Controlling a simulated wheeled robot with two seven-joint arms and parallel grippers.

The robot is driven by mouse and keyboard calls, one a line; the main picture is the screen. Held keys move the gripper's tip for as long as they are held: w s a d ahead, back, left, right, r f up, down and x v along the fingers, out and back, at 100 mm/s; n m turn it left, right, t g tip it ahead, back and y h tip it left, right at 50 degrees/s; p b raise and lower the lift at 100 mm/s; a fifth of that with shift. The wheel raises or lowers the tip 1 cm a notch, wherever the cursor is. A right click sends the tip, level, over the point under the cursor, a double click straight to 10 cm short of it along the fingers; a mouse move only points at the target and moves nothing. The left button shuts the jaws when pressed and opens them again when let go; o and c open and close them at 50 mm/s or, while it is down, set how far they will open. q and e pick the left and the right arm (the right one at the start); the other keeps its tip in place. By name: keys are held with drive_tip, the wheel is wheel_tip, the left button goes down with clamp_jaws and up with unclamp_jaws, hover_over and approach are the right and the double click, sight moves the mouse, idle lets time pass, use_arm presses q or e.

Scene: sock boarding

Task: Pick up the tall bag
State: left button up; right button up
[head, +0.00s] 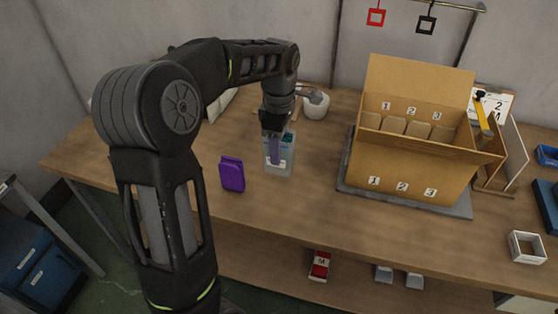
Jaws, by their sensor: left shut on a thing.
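The tall bag (286,166) is clear, with a teal mark near its top, a white label low down and a purple strip showing at its left. It is at the middle of the wooden table, upright or nearly so. My left gripper (273,130) points down over its top left part and is shut on it. The fingertips are small and dark here, and the grip itself is partly hidden. I cannot tell whether the bag's bottom touches the table. My right gripper is not in view.
A purple packet (232,174) stands just left of the bag. A large cardboard box (408,165) with numbered slots stands on a grey mat (355,193) to the right. The table front between them is clear.

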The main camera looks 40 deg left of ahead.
use_arm(q)
drive_tip(key=shift+r, duration=1.75)
drive_tip(key=shift+f, duration=0.1)
